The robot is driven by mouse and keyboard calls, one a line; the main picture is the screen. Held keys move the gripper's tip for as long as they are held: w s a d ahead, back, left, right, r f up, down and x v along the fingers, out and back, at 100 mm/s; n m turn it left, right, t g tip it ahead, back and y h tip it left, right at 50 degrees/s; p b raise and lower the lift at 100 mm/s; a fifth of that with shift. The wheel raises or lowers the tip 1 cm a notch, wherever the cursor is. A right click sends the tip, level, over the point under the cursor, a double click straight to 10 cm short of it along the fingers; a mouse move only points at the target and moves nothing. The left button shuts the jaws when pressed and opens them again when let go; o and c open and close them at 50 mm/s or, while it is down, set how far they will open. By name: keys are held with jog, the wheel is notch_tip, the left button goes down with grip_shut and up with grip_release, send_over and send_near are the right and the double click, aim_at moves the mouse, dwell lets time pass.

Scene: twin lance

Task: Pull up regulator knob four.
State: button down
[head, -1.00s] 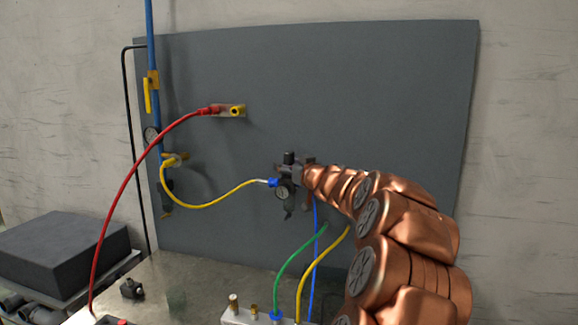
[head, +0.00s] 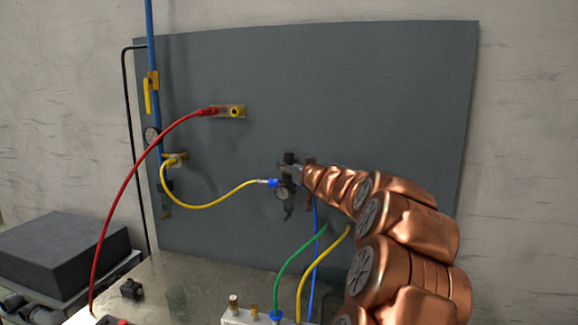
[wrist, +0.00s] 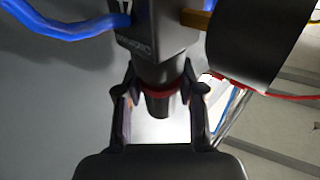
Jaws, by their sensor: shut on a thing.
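The regulator (head: 283,192) is mounted on the dark panel, with a round gauge on its front; it also shows in the wrist view (wrist: 150,38) as a dark body. Its black knob (wrist: 158,103) has a red ring at its base and lies between my fingers. In the head view the knob (head: 289,157) is a small dark shape on top of the regulator. My gripper (wrist: 160,78) is shut on the knob, one finger at each side. In the head view my gripper (head: 296,170) is small and partly merges with the regulator.
A yellow hose (head: 205,204) joins the regulator from the left. A blue hose (head: 315,240) hangs below it, near green (head: 293,253) and yellow hoses. A red hose (head: 131,175) arcs at the left. The panel (head: 380,80) above is clear.

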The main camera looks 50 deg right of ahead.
jog(key=shift+r+p, duration=0.75)
jog(key=shift+p, duration=0.35)
jog(key=c, duration=0.7)
grip_release()
jog(key=shift+f, duration=0.1)
jog(key=shift+s, duration=0.15)
jog(key=v, duration=1.1)
jog(key=shift+s+a, duration=0.15)
jog(key=shift+s, duration=0.2)
